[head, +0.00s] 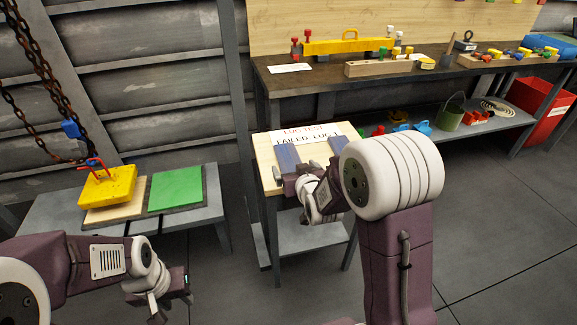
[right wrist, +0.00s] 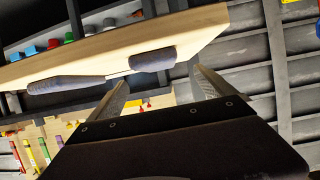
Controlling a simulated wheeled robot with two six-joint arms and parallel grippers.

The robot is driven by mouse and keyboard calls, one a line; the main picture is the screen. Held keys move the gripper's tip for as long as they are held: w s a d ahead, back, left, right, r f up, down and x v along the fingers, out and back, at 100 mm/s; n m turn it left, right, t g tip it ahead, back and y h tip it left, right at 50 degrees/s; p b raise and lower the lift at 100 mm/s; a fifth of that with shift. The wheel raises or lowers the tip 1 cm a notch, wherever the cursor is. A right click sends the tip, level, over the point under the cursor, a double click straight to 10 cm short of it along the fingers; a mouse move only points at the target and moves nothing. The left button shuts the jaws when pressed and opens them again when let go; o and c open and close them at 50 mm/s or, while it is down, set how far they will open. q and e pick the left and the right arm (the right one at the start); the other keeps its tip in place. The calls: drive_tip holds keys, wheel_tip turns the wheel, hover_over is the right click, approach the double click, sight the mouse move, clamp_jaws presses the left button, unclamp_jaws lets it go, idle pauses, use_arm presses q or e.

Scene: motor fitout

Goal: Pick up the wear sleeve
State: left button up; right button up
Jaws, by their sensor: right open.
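I cannot pick out a wear sleeve for certain in either view. My right gripper (head: 292,177) is at the near edge of a small wooden-topped stand (head: 265,158), beside two blue-grey pads, a left one (head: 287,156) and a right one (head: 337,141). In the right wrist view, my right gripper (right wrist: 161,80) has its fingers apart, with nothing seen between them. The board edge (right wrist: 205,22) and dark pads (right wrist: 66,85) lie beyond the fingertips. My left gripper (head: 182,284) is low at the left, away from the stand; its jaws are unclear.
A sign (head: 306,134) about a failed lug lies on the stand. A low table (head: 140,222) at left holds a yellow block (head: 107,187) under chains and a green mat (head: 176,190). A workbench (head: 330,77) behind holds a yellow beam (head: 347,46). A red bin (head: 545,110) stands right.

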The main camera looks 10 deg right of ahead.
sight(289, 158)
drive_tip(key=x, duration=0.3)
drive_tip(key=shift+f, duration=0.15)
drive_tip(key=x, duration=0.1)
drive_tip(key=b+x, duration=0.1)
drive_tip(key=x, duration=0.3)
drive_tip(key=shift+w+d+b, duration=0.2)
drive_tip(key=shift+d+b, duration=0.05)
drive_tip(key=shift+b, duration=0.15)
drive_tip(key=shift+r, duration=0.3)
drive_tip(key=c, duration=1.5)
drive_tip(key=shift+r+p, duration=1.05)
drive_tip(key=shift+r, duration=1.1)
drive_tip(key=s+d+r+p, duration=0.3)
drive_tip(key=s+d+r, duration=0.3)
drive_tip(key=s, duration=0.3)
drive_tip(key=shift+s+d+r, duration=0.3)
drive_tip(key=shift+d, duration=0.15)
